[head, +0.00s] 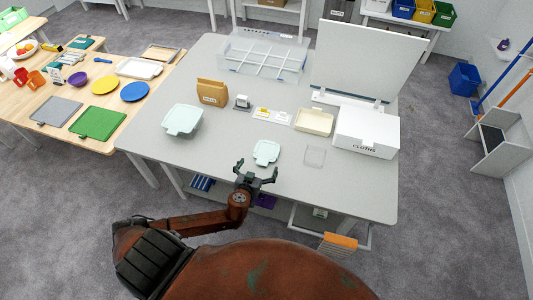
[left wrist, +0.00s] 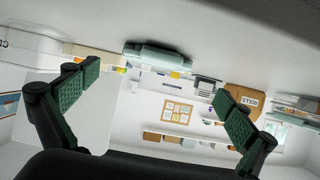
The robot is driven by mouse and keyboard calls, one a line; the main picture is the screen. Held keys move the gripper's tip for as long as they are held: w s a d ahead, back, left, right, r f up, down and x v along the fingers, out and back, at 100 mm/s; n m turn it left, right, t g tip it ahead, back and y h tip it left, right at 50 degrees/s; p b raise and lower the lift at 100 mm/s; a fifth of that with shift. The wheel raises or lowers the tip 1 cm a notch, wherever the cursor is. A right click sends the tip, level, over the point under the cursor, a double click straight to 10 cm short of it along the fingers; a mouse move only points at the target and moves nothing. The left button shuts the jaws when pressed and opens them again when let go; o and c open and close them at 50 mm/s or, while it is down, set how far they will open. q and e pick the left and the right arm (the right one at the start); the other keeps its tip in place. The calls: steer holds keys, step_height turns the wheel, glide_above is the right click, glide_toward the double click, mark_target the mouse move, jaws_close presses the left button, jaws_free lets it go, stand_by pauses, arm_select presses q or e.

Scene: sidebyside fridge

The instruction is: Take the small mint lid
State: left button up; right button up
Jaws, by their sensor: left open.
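The small mint lid (head: 266,152) lies flat near the front edge of the grey table (head: 220,165), with a small tab on it. My left gripper (head: 257,170) is open and empty at that edge, just in front of the lid and apart from it. In the left wrist view the picture is upside down, and the lid (left wrist: 157,57) shows beyond and between the two spread green-padded fingers (left wrist: 157,88). My right gripper is not in view.
A larger mint container (head: 183,119) stands to the left on the table. A clear flat piece (head: 315,156), a cream tray (head: 314,121) and a white box (head: 366,132) labelled CLOTHS are to the right. A brown box (head: 212,93) stands farther back. Bare table surrounds the lid.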

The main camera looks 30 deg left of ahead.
mark_target(265, 154)
arm_select(q)
steer(key=shift+x, duration=1.2)
steer(key=x, duration=0.3)
steer(key=p+x, duration=0.1)
steer(key=x, duration=0.2)
steer(key=shift+w+d+r, duration=0.1)
steer(key=shift+d+r, duration=0.1)
steer(key=shift+r, duration=0.05)
steer(key=shift+c, duration=0.3)
steer(key=c, duration=1.1)
